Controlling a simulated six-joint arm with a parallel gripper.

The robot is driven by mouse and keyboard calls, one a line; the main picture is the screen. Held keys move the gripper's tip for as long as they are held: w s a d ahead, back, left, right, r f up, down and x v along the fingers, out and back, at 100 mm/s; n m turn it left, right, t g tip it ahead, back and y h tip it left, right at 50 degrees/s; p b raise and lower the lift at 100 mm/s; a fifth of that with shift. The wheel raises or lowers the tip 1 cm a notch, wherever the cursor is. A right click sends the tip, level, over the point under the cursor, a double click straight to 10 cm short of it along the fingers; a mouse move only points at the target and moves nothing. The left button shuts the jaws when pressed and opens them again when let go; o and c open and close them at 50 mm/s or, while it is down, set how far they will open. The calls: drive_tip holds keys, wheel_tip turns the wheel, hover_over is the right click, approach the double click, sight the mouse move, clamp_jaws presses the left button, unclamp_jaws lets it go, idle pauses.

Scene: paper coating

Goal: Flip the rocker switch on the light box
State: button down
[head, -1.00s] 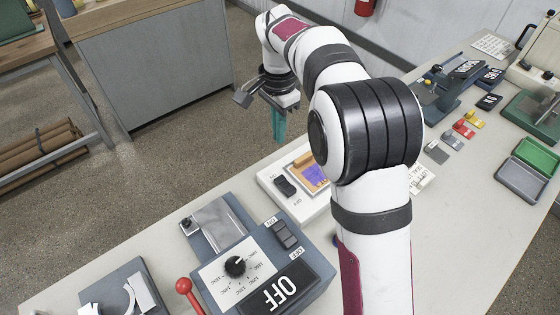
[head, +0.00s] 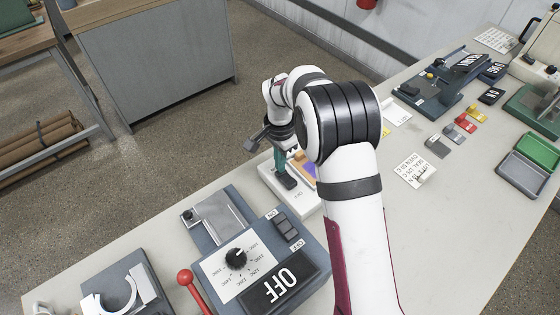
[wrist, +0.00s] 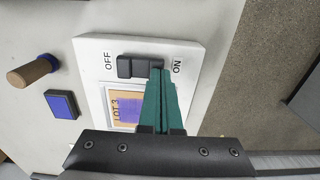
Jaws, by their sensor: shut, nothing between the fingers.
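The light box (head: 304,207) is a white flat box on the bench, and it also shows in the wrist view (wrist: 92,52). Its black rocker switch (wrist: 132,66) sits between the printed words OFF and ON. In the head view the switch (head: 290,183) is partly hidden by my gripper. My gripper (wrist: 158,73) has green fingers, shut and empty. In the wrist view the fingertips are at the ON end of the rocker; I cannot tell for sure whether they touch it. A purple and orange LOT 3 sheet (wrist: 123,108) lies on the box beside the switch, partly covered by the fingers.
A blue-grey unit with a dial (head: 237,258), an OFF display and its own rocker (head: 287,229) stands close in front. A red-knobbed lever (head: 185,277) is beside it. The wrist view shows a wooden-handled stamp (wrist: 35,70) and a blue pad (wrist: 61,103).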

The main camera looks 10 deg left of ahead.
drive_tip(key=shift+w+a+f, duration=0.1)
drive_tip(key=shift+f, duration=0.2)
idle(0.4)
drive_tip(key=shift+s+d+r, duration=0.4)
drive_tip(key=shift+s+d, duration=0.1)
